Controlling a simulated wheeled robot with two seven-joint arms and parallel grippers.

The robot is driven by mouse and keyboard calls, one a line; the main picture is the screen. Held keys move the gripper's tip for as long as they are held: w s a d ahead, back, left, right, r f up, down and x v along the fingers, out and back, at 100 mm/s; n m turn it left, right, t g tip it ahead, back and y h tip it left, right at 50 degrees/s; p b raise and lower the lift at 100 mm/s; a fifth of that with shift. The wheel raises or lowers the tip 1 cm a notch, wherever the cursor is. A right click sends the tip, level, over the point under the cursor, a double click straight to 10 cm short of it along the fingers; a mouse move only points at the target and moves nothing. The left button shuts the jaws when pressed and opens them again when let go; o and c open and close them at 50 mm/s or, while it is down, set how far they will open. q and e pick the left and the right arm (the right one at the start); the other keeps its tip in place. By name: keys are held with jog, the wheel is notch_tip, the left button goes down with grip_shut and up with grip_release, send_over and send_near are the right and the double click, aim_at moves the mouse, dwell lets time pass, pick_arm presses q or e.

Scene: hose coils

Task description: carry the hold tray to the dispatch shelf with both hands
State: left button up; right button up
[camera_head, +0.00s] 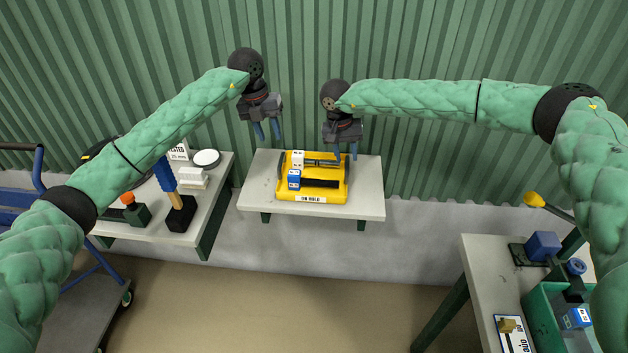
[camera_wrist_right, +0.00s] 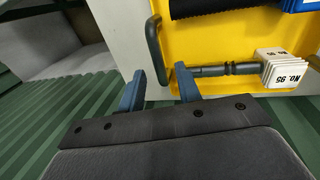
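The yellow hold tray (camera_head: 335,193) has an "ON HOLD" label on its front and sits on a grey wall shelf (camera_head: 259,186). It carries a blue and white block (camera_head: 294,179), a black bar (camera_head: 320,183) and white tags (camera_head: 297,158). My left gripper (camera_head: 268,130) is open and empty, above and behind the tray's left side. My right gripper (camera_head: 345,152) is open above the tray's back right. In the right wrist view, the tray's dark handle (camera_wrist_right: 154,45) extends towards the gap between its open fingers (camera_wrist_right: 159,88); I cannot tell whether they touch.
A left bench (camera_head: 221,172) holds a white disc (camera_head: 206,158), a blue-handled tool (camera_head: 165,175) and other parts. A blue trolley (camera_head: 85,305) stands at far left. A right table (camera_head: 480,262) holds a green crate (camera_head: 540,318). The floor between is clear. No dispatch label is readable.

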notch_tip(320, 180, up, 8)
jog(key=a, duration=0.1)
jog(key=shift+a+r, duration=0.25)
jog(key=shift+a, duration=0.1)
jog(key=shift+w+f, duration=0.1)
